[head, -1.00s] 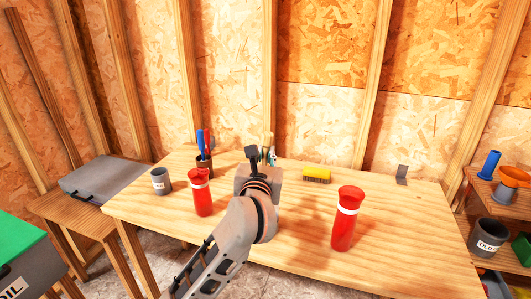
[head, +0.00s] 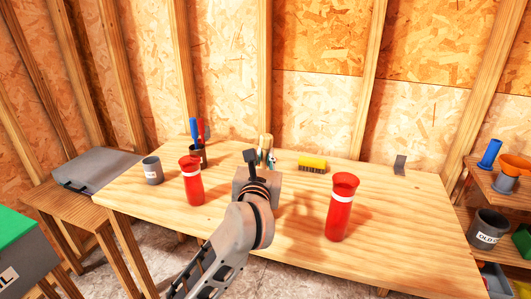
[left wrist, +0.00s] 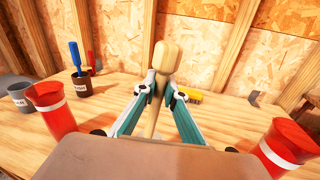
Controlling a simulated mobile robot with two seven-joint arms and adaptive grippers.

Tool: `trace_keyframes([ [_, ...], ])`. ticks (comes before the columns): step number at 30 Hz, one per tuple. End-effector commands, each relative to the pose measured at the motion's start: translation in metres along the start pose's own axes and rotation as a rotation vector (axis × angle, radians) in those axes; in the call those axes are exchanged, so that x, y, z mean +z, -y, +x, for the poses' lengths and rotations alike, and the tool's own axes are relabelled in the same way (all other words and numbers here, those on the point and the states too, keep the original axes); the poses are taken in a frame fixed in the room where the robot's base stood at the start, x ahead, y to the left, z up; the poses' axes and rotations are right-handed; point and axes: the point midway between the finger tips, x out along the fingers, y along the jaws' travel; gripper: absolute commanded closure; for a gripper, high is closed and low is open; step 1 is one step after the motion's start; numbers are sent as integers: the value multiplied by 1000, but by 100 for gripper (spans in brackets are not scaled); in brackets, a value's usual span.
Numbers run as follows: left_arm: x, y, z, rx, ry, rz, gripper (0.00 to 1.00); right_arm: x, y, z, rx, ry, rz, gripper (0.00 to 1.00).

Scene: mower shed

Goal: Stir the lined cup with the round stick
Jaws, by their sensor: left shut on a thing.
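My left gripper (head: 266,158) is over the middle of the workbench, partly hidden by its own wrist. In the left wrist view its two fingers (left wrist: 160,93) are shut on a pale wooden round stick (left wrist: 166,58), whose rounded end points up. The stick's top (head: 265,140) also shows in the head view. Two tall red cups with a white line around each stand upright: one to the left of the gripper (head: 192,186), one to the right (head: 341,215). They also show at the left (left wrist: 52,115) and right (left wrist: 285,150) of the wrist view. Their insides are not visible. My right gripper is not in view.
A grey labelled cup (head: 152,172) and a dark holder (head: 198,158) with a blue-handled tool stand at the bench's left. A yellow brush (head: 312,164) and grey bracket (head: 399,166) are at the back. The bench's right front is clear.

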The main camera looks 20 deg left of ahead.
Motion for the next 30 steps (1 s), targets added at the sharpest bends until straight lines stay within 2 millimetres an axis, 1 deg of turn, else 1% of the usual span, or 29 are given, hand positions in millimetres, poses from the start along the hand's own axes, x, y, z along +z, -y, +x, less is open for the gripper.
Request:
trace_keyframes([
  [1, -8, 1, 0, 0, -3, 1, 100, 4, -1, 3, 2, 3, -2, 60],
  [8, -24, 2, 1, 0, -3, 0, 100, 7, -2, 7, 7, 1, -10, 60],
  [19, -51, 5, 2, 0, -4, 1, 100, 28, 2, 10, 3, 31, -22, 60],
  [30, -77, 8, 3, 0, -3, 2, 100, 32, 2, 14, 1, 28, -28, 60],
])
